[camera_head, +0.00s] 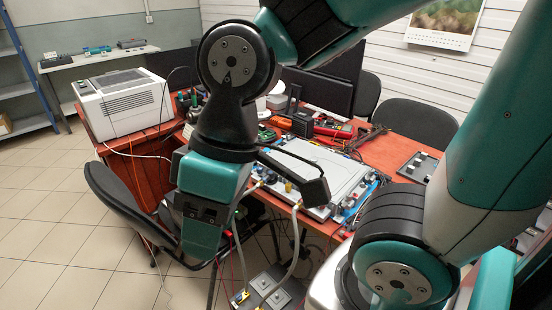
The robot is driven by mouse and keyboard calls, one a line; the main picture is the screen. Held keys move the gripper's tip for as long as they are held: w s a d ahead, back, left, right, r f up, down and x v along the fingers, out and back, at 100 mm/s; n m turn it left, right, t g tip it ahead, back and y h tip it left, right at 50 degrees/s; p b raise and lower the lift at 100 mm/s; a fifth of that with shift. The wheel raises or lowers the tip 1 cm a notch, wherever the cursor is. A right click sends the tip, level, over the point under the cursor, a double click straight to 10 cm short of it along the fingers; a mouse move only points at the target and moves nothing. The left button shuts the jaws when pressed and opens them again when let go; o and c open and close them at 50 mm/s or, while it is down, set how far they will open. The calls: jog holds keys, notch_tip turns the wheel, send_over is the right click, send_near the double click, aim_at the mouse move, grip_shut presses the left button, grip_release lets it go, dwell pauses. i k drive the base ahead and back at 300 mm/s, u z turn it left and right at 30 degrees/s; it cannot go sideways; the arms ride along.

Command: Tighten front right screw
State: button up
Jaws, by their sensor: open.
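Two pale hoses hang from the front edge of the table, the right hose (294,252) and the left hose (238,252). Their lower ends reach a dark plate (270,274) with light square pads near the floor, at the bottom middle. Small fittings show on the pads, but screws are too small to make out, so I cannot tell which is the front right one.
The red table (393,148) carries a flat white device (322,172), tools and a black monitor (318,92). A white box (122,100) stands at its left end. A black chair (118,203) is left of my wrist. Tiled floor (58,235) is clear at far left. Thin cables hang near the hoses.

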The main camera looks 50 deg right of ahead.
aim_at(348, 198)
jog(key=z, duration=0.15)
jog(key=k, duration=0.7)
jog(key=z, duration=0.9)
jog(key=i, duration=0.5)
jog(key=u, duration=1.3)
jog(key=k, duration=0.5)
jog(key=z, duration=1.05)
jog(key=i, duration=0.5)
jog(key=z, duration=0.05)
